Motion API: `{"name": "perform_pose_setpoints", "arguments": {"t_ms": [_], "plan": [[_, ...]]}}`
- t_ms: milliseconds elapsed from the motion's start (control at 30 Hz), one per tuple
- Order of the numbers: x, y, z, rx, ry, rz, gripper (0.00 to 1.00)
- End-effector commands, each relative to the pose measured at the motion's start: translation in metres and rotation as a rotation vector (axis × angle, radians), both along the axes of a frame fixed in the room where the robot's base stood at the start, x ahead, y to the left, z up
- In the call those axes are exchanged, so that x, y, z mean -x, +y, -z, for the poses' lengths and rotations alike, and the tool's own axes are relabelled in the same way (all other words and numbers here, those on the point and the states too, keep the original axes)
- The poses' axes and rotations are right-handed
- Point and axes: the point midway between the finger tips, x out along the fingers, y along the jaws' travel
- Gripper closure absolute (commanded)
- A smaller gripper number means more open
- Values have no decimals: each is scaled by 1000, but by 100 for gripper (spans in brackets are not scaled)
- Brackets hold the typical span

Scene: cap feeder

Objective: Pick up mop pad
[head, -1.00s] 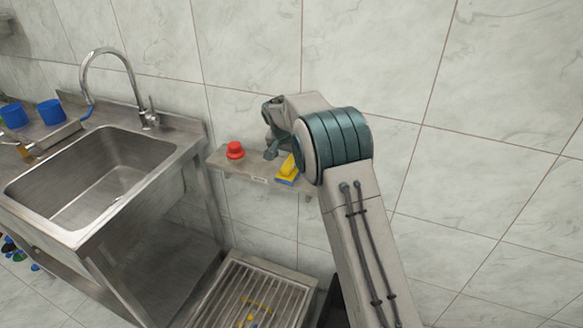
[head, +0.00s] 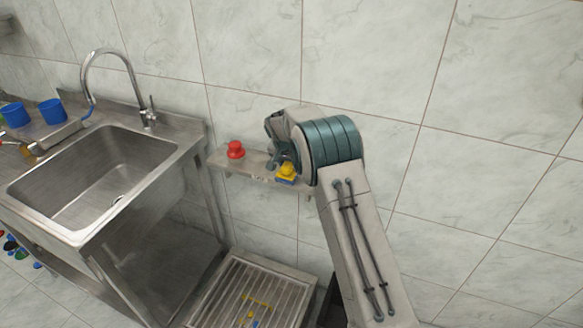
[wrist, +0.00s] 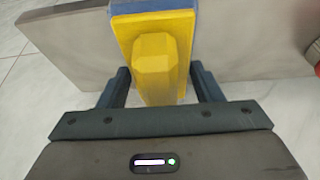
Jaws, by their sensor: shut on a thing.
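The mop pad (head: 286,174) is a yellow block with a blue base, at the right end of the wall shelf (head: 253,172). In the wrist view the mop pad (wrist: 160,28) is at the top middle, with its raised yellow grip between the two dark fingers. My gripper (wrist: 159,80) is shut on this grip. In the head view my gripper (head: 276,163) is at the pad, partly hidden by my arm. I cannot tell whether the blue base still touches the shelf.
A red knobbed object (head: 235,150) stands to the left on the same shelf. A steel sink (head: 105,175) with a tall faucet is further left, with blue cups (head: 52,111) beyond it. A slatted metal rack (head: 250,295) is below. The tiled wall is close behind the shelf.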

Motion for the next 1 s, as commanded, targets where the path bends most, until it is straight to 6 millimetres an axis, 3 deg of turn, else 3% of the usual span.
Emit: {"name": "perform_pose_setpoints", "arguments": {"t_ms": [267, 533, 1000], "plan": [[0, 0, -7, 0, -2, 1, 70], [0, -2, -44, -1, -5, 2, 70], [32, -90, -97, 0, -2, 3, 70]]}}
